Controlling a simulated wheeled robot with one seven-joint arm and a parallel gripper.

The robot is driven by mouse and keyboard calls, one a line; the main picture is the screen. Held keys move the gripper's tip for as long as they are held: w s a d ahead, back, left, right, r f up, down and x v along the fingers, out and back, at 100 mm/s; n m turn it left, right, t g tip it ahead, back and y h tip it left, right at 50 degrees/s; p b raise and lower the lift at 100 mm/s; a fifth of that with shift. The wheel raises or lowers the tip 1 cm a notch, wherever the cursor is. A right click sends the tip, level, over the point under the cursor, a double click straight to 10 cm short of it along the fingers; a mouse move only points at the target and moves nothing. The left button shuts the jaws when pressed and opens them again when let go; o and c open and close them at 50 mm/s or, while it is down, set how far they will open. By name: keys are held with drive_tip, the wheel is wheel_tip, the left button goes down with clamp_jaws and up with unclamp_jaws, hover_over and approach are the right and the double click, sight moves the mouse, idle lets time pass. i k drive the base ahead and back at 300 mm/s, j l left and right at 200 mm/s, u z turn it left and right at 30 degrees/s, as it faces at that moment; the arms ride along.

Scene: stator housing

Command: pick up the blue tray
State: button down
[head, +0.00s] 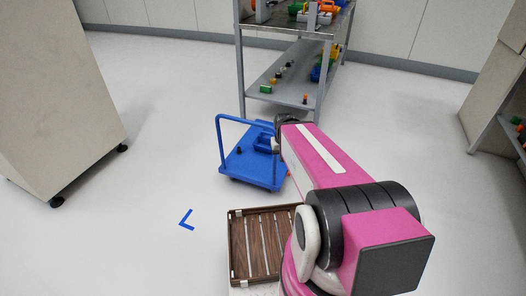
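A small blue tray-like piece (263,144) sits on the deck of a blue platform cart (242,172). It shows at the right side of the deck, and my arm partly covers it. Blue on blue makes its outline hard to read. My pink arm reaches forward from the lower right. Its dark end with my gripper (278,143) is close to the blue piece, over the right side of the cart. The fingers are too small and too much hidden to show whether they are open, or whether they touch anything.
A small dark object (239,150) stands on the cart deck. A wooden slatted crate (237,284) is near me. A metal shelf (290,78) with several coloured parts stands behind the cart. A cabinet (55,110) on casters is at left. The floor left of the cart is clear.

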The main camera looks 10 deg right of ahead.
sight(262, 142)
drive_tip(key=i+l, duration=0.25)
drive_tip(key=l, duration=0.2)
drive_tip(key=i+l+z, duration=0.15)
drive_tip(key=l, duration=0.35)
drive_tip(key=i+l, duration=0.35)
drive_tip(key=i+l+z, duration=0.1)
drive_tip(key=i+l, duration=0.2)
drive_tip(key=l, duration=0.2)
